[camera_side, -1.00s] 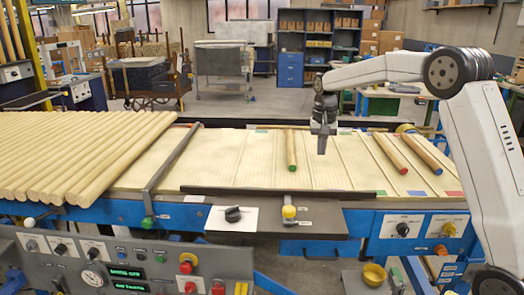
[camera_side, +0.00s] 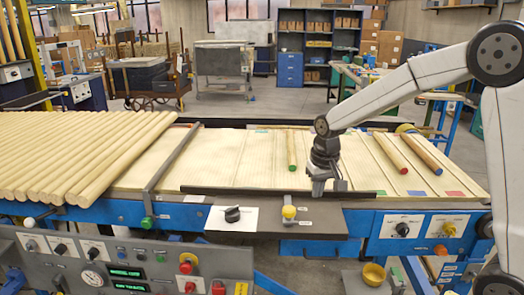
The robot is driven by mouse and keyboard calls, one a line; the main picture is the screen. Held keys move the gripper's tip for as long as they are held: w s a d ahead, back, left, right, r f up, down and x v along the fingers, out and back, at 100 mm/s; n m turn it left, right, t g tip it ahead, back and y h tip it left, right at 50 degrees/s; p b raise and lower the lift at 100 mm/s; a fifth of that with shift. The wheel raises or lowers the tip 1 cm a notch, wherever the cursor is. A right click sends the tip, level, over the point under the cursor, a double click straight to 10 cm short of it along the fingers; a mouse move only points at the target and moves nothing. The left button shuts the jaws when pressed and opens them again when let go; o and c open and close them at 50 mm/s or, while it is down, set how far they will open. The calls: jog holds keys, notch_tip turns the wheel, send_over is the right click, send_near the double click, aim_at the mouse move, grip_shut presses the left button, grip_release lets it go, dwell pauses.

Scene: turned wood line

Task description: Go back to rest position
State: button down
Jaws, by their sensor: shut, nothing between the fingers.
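My gripper (camera_side: 318,190) is shut and empty. It points down over the front edge of the slatted wooden bed (camera_side: 230,158), near the dark front rail, to the right of the yellow knob. I cannot tell exactly how high it is above the rail. A turned rod with a green end (camera_side: 291,150) lies on the bed, behind and left of my gripper. A rod with a red end (camera_side: 390,153) and a rod with a blue end (camera_side: 424,155) lie further right, apart from my gripper.
Several long plain rods (camera_side: 75,150) lie side by side at the left. A dark bar with a green tip (camera_side: 172,160) crosses the bed. The yellow knob (camera_side: 289,211) stands close to my gripper. A control panel (camera_side: 130,262) fills the lower left. The bed's middle is clear.

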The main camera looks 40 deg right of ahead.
jog(key=s+a+f+n, duration=0.2)
jog(key=s+a+f, duration=0.1)
jog(key=s, duration=0.3)
jog(key=s+a+f+n+t, duration=0.1)
jog(key=s+a+f+n, duration=0.1)
jog(key=s, duration=0.5)
jog(key=shift+s+a+f+n, duration=0.25)
jog(key=shift+a+f, duration=0.45)
jog(key=shift+a, duration=0.45)
jog(key=shift+w, duration=0.1)
